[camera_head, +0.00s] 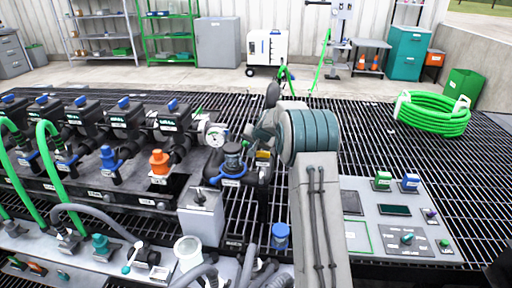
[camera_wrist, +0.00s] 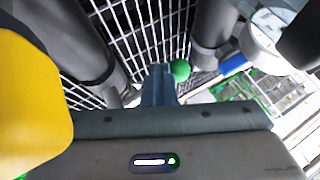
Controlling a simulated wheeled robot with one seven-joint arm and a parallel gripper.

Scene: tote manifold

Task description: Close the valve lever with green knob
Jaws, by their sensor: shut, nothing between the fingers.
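The green knob (camera_wrist: 180,70) shows as a small round ball in the wrist view, just right of my fingertips. My gripper (camera_wrist: 158,72) is shut with nothing between its fingers, and its tip looks close to the knob. I cannot tell whether they touch. The lever below the knob is mostly hidden, so its angle is unclear. In the head view my arm covers much of this area, and I cannot make out the knob clearly there.
A large yellow part (camera_wrist: 30,95) fills the left of the wrist view. In the head view, a white gauge (camera_head: 214,135) and a black valve with a blue ring (camera_head: 232,160) stand left of my arm. A control panel (camera_head: 425,235) lies right. A coiled green hose (camera_head: 433,114) rests on the grating.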

